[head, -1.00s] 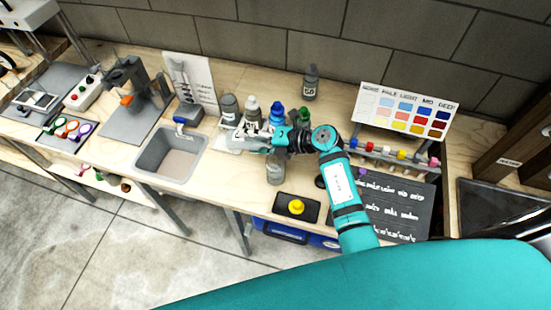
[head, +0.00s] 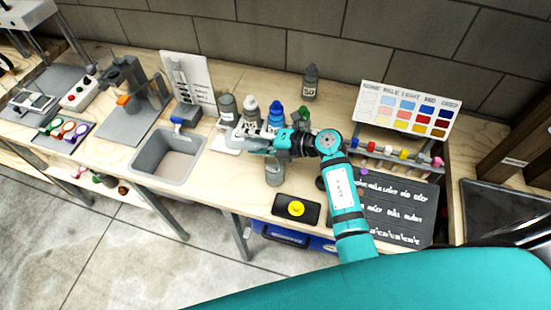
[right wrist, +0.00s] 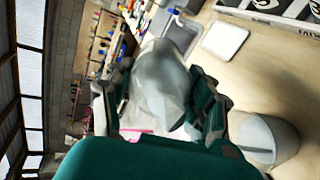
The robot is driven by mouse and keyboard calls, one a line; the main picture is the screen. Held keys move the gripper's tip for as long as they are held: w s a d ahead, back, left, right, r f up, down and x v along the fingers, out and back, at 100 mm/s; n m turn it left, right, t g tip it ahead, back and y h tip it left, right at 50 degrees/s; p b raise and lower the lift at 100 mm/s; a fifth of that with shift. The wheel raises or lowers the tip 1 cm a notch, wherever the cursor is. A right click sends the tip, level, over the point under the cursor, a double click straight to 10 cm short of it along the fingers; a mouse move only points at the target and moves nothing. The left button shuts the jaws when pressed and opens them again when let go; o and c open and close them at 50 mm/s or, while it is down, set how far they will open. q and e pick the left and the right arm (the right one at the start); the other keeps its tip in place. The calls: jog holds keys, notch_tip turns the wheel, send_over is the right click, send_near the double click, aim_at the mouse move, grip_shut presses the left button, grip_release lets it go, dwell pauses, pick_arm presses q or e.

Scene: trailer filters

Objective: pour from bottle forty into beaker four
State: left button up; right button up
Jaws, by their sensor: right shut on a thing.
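My right gripper (head: 262,138) reaches in from the right over the bench, in front of a row of bottles. In the right wrist view (right wrist: 160,100) its fingers close around a grey, translucent bottle (right wrist: 160,78); no number on it is readable. In the head view the gripper and arm largely hide the held bottle. A clear grey vessel (head: 275,174) stands just below the gripper; I cannot tell whether it is beaker four. In the right wrist view a pale, open-topped vessel (right wrist: 266,140) is at lower right, apart from the held bottle. My left gripper is out of view.
Bottles with grey (head: 228,106), white (head: 250,107) and blue (head: 276,114) caps stand behind the gripper. A bottle marked 50 (head: 310,84) stands at the back. A sink (head: 167,154) is left; a black pad with a yellow knob (head: 296,209) is in front.

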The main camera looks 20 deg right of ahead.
jog(key=shift+w+a, duration=0.15)
jog(key=shift+a, duration=0.05)
jog(key=shift+d+r, duration=0.1)
jog(key=shift+s+d+b, duration=0.2)
jog(key=shift+b, duration=0.1)
jog(key=shift+w+a, duration=0.15)
jog(key=shift+a, duration=0.05)
